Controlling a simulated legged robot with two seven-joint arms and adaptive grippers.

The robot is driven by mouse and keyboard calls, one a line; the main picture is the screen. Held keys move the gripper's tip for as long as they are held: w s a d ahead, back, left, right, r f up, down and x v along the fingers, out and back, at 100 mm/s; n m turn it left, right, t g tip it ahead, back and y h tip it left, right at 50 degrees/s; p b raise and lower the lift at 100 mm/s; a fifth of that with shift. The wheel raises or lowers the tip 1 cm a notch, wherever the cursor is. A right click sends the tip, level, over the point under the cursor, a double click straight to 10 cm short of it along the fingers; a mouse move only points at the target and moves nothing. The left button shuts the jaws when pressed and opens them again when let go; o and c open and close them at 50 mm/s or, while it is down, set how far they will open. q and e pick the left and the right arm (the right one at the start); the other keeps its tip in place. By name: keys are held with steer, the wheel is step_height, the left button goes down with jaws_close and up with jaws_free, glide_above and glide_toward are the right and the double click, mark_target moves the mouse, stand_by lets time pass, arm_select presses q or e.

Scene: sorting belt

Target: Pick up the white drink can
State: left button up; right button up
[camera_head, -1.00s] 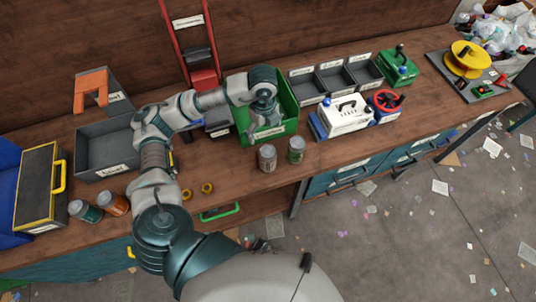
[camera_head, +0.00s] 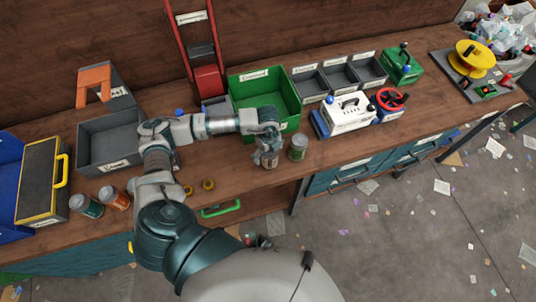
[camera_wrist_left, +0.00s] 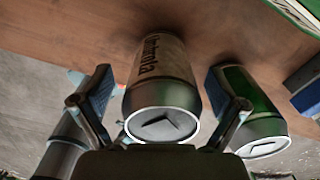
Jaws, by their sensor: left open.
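The white drink can (camera_head: 270,163) stands near the front edge of the bench, mostly hidden behind my left gripper (camera_head: 266,154) in the head view. In the left wrist view the pale can (camera_wrist_left: 162,75) with dark lettering lies between the two spread fingers of my left gripper (camera_wrist_left: 163,95). The fingers are open, with gaps showing beside the can. A green can (camera_head: 298,148) stands just to its right. In the wrist view this green can (camera_wrist_left: 250,100) is just outside the right finger. My right gripper is not in view.
A green bin (camera_head: 294,100) stands behind the cans. A grey bin (camera_head: 112,165) is at left, with an orange-topped can (camera_head: 118,198) and a teal can (camera_head: 86,206) in front. A white device (camera_head: 346,112) stands to the right. Two yellow rings (camera_head: 208,185) lie near the front edge.

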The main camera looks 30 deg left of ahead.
arm_select(q)
steer(key=shift+d+f, duration=0.15)
steer(key=shift+f, duration=0.05)
steer(key=shift+d+r, duration=0.1)
steer(key=shift+d, duration=0.4)
steer(key=c, duration=0.8)
steer(key=shift+c, duration=0.4)
steer(key=shift+a, duration=0.2)
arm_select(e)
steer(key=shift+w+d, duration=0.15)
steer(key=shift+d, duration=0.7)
